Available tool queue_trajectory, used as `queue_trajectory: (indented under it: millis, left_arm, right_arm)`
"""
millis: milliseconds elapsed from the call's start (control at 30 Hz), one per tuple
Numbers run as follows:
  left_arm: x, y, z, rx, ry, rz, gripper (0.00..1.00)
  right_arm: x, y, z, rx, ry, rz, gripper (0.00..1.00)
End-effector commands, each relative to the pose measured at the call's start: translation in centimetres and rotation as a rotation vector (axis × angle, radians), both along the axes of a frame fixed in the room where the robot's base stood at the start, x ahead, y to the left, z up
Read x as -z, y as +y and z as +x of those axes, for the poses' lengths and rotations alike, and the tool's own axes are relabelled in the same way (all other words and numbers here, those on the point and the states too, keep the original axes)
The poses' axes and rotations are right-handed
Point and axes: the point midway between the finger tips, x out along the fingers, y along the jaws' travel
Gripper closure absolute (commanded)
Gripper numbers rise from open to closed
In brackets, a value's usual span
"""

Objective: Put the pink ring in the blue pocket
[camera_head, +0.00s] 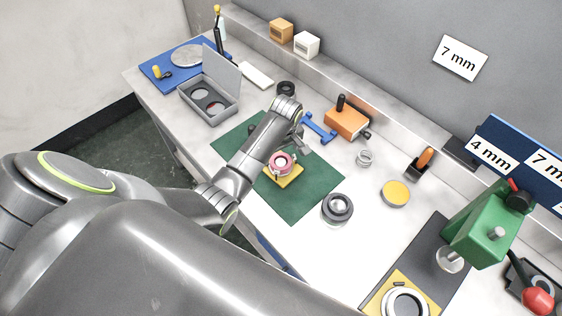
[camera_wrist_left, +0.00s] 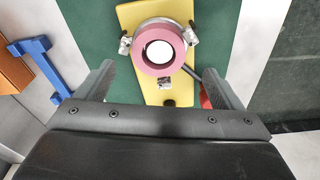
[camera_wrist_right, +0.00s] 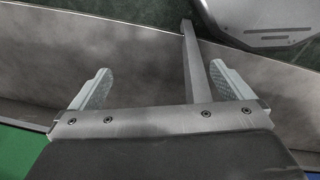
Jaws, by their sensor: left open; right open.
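The pink ring (camera_head: 281,160) sits in a round metal holder with small clamps on a yellow plate (camera_head: 293,181), on the green mat. In the left wrist view the ring (camera_wrist_left: 142,62) lies ahead of my left gripper (camera_wrist_left: 158,69), which is open and empty, its fingers apart on either side of the view. My left arm reaches over the mat in the head view. An open grey case (camera_head: 187,97) at the back left has round pockets, one showing reddish; I cannot make out a blue one. My right gripper (camera_wrist_right: 163,68) is open and empty, away from the ring.
A blue stand (camera_head: 319,128), an orange block (camera_head: 347,122) and a dark-grey ring (camera_head: 337,207) surround the green mat (camera_head: 299,208). A green press (camera_head: 484,230) stands at the right. A blue tray (camera_head: 155,83) lies at the far left. The table's front edge runs below the mat.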

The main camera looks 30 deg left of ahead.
Motion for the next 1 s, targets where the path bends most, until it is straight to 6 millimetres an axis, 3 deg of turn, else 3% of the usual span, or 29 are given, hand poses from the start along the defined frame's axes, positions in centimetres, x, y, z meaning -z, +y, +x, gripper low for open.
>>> queue_trajectory:
  millis: [400, 733, 1000]
  left_arm:
    - [4.3, 0.0, 0.2, 0.0, 0.002, 0.001, 0.11]
    - [4.7, 0.1, 0.3, 0.0, 0.001, 0.001, 0.11]
    - [4.6, 0.1, 0.3, 0.0, 0.001, 0.001, 0.47]
  right_arm:
    - [-1.0, -0.2, -0.4, 0.001, 0.008, -0.003, 0.0]
    - [-1.0, -0.2, -0.4, 0.001, 0.007, -0.002, 0.0]
    - [-1.0, -0.1, -0.4, 0.001, 0.006, -0.001, 0.0]
